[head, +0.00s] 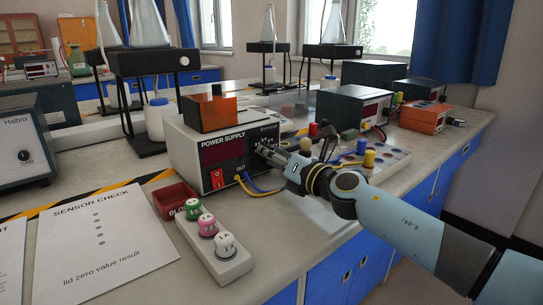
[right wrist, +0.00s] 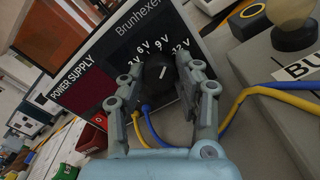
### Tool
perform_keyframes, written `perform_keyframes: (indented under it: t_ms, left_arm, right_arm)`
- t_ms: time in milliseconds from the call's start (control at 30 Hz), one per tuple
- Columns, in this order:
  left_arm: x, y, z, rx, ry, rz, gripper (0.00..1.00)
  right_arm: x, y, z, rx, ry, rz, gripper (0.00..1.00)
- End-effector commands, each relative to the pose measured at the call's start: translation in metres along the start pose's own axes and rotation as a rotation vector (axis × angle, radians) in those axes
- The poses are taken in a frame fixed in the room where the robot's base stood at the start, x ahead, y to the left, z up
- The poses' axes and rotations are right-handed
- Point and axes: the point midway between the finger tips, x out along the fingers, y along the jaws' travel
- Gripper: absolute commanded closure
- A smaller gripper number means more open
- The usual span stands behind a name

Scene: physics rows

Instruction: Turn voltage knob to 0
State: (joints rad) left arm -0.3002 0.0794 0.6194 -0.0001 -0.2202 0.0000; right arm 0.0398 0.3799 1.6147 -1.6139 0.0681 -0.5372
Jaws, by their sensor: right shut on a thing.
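The power supply (head: 215,150) is a white box with a dark front, a dark red display and a red switch (head: 217,179). Its black voltage knob (right wrist: 157,74) shows in the right wrist view, with a white pointer mark near the 9 V label; the 6 V and 12 V labels also show, and I cannot see a 0. My right gripper (right wrist: 160,68) is shut on the knob, one finger on each side. In the head view my right gripper (head: 266,152) hides the knob. My left gripper is not in view.
Blue and yellow cables (head: 243,180) leave the supply's front below my gripper. A white block with colored weights (head: 215,250) stands in front, beside a red tray (head: 172,198). An orange-black box (head: 210,112) sits on top of the supply. A terminal board (head: 385,160) lies behind my wrist.

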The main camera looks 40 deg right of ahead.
Motion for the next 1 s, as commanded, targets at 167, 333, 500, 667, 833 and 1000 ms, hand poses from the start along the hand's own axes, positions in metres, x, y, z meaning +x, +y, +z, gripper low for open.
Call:
perform_keyframes:
  t_ms: [167, 333, 500, 667, 833, 1000]
  left_arm:
    - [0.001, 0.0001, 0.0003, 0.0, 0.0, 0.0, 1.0]
    - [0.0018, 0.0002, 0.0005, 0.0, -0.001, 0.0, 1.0]
    - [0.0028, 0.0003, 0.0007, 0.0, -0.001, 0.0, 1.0]
    - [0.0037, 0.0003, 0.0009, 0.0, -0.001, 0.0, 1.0]
    - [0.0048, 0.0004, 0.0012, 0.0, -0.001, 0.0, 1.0]
    - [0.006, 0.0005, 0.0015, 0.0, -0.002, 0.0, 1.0]
  right_arm:
    - [-0.0003, -0.001, -0.0007, -0.168, 0.001, -0.001, 1.0]
    - [-0.0003, -0.0013, -0.0007, -0.329, 0.001, -0.001, 1.0]
    - [-0.0003, -0.0016, -0.0006, -0.49, 0.001, -0.001, 1.0]
    - [-0.0004, -0.0018, -0.0006, -0.644, 0.001, -0.001, 1.0]
    - [-0.0004, -0.0021, -0.0005, -0.804, 0.002, 0.0, 1.0]
    - [-0.0004, -0.0024, -0.0005, -0.965, 0.002, 0.0, 1.0]
